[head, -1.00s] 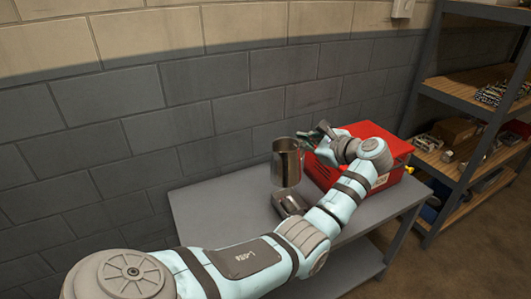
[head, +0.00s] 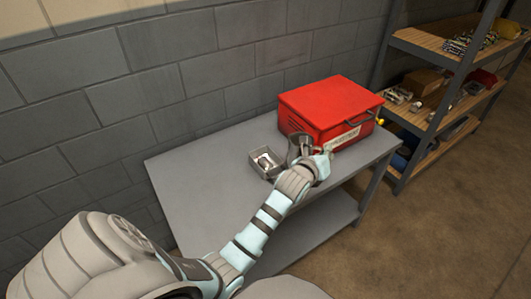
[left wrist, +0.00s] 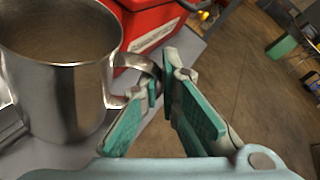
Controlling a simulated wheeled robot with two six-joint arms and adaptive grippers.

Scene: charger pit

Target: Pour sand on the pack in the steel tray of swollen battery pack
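The steel jug (head: 294,150) is just right of the steel tray, close to the tabletop; I cannot tell whether it touches it. In the left wrist view the jug (left wrist: 70,95) is upright, brownish inside, its handle pointing at my fingers. My left gripper (head: 312,158) is at the jug's right side. In the left wrist view its teal-padded fingers (left wrist: 162,85) close together at the handle and appear shut on it. The small steel tray (head: 255,169) sits on the table with the pack (head: 265,160) in it; sand on it is not clearly visible. My right gripper is out of view.
A red metal box (head: 328,100) stands on the grey table (head: 205,170) close behind the jug. The table's left part is clear. Shelves with several items (head: 435,75) stand at the right, beyond open floor (head: 440,210).

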